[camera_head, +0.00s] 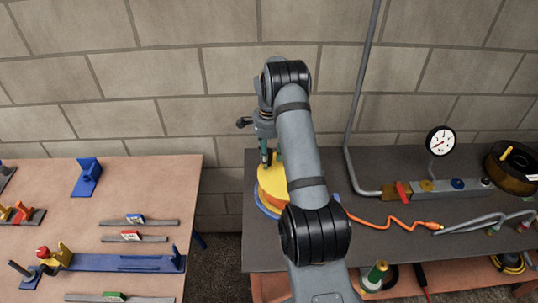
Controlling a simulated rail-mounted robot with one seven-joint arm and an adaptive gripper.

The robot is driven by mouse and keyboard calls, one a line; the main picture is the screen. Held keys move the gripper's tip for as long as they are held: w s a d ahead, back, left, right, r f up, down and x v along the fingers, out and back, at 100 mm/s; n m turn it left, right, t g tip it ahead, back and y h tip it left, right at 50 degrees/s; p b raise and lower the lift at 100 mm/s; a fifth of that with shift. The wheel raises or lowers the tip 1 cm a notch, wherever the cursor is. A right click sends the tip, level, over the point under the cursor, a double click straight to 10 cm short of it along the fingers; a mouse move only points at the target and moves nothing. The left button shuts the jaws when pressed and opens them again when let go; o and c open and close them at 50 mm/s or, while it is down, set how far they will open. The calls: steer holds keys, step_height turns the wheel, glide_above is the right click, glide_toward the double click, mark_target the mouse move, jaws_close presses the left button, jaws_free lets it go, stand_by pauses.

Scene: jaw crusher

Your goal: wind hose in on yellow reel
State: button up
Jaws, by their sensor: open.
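The yellow reel (269,178) lies on the dark bench behind and left of my arm, which hides its right part. An orange band shows under its yellow top, and a blue ring shows around its base. The orange hose (393,222) emerges from behind my arm and runs in waves to the right across the bench, ending at an orange and brass fitting (433,226). My gripper (268,160) points down over the far left part of the reel's top. It is open. Whether it touches the reel or a crank there cannot be told.
A pipe manifold (440,188) with coloured valves and a gauge (440,140) stands at the back right. A dark brown reel (510,168) is at the far right, with grey hoses (480,222) in front. A tan table (120,190) stands left across a gap.

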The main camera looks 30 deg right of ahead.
steer(key=shift+f, duration=0.2)
steer(key=shift+c, duration=0.9)
steer(key=c, duration=0.7)
jaws_close()
